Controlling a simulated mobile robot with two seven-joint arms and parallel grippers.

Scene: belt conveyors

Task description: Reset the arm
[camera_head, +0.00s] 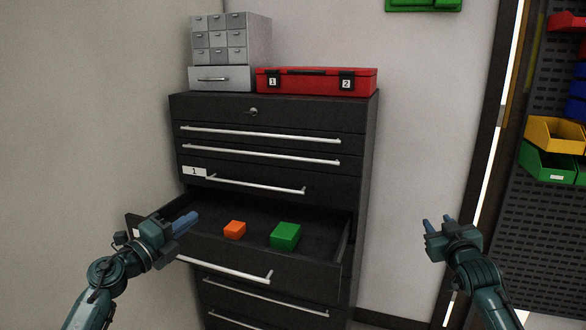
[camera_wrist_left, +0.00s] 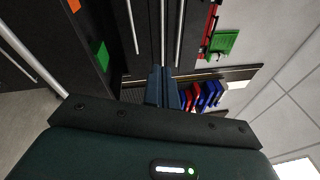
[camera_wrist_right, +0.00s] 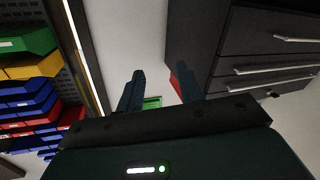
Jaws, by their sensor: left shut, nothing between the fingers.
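My left gripper (camera_head: 184,223) is shut and empty above the left part of an open drawer (camera_head: 262,263). Its fingers lie together in the left wrist view (camera_wrist_left: 163,88). My right gripper (camera_head: 438,222) is open and empty in front of the wall, right of the cabinet. Its two fingers stand apart in the right wrist view (camera_wrist_right: 160,88). In the open drawer lie an orange block (camera_head: 234,230) and, to its right, a larger green block (camera_head: 285,236). Neither gripper touches a block.
The dark drawer cabinet (camera_head: 272,113) carries a red case (camera_head: 316,82) and a grey small-drawer unit (camera_head: 230,40) on top. Coloured bins (camera_head: 556,134) hang on a panel at the right. Open space lies between the cabinet and my right gripper.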

